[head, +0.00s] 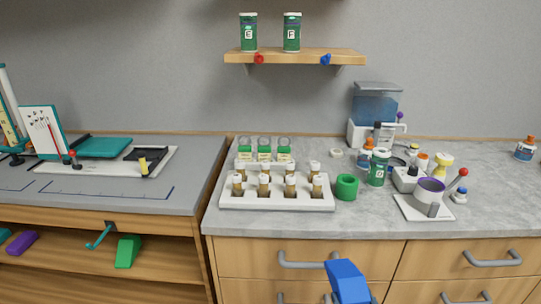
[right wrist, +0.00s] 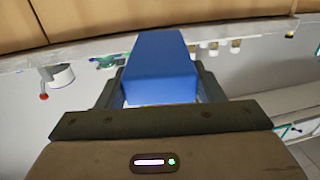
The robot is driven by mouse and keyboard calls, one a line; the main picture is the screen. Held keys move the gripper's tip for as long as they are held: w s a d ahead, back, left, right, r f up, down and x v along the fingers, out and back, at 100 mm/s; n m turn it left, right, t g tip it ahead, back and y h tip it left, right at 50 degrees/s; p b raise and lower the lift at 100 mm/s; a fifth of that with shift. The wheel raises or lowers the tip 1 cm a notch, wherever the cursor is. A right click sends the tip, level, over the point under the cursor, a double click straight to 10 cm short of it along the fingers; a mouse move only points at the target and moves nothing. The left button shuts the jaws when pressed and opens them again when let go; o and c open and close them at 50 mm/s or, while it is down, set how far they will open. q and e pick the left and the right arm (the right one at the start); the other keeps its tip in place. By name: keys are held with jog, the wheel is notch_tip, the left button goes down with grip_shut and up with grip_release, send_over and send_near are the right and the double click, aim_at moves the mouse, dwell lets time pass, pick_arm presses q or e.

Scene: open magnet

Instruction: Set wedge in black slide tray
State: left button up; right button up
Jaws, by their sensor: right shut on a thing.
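A blue wedge-like block (head: 348,281) shows at the bottom of the head view, in front of the drawers. My right gripper (right wrist: 160,88) is shut on this blue block, with one finger on each side of it in the right wrist view. In the head view the right gripper is mostly cut off by the bottom edge. The black slide tray seems to be the flat black tray (head: 146,154) on the left counter, far left of the block. A small yellow and black piece (head: 143,165) stands at its front. My left gripper is not in view.
A green wedge-like block (head: 128,251) and a purple one (head: 23,243) lie on the shelf below the left counter. A white rack (head: 278,203) of several vials, a green ring (head: 346,187) and other ware crowd the right counter. The left counter's front strip is clear.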

aim_at(365, 303)
jog(key=shift+s+d+r+m+h, duration=0.6)
jog(key=shift+s+d+r+h, duration=0.25)
jog(key=shift+s+d, duration=0.2)
jog(key=shift+f, duration=0.1)
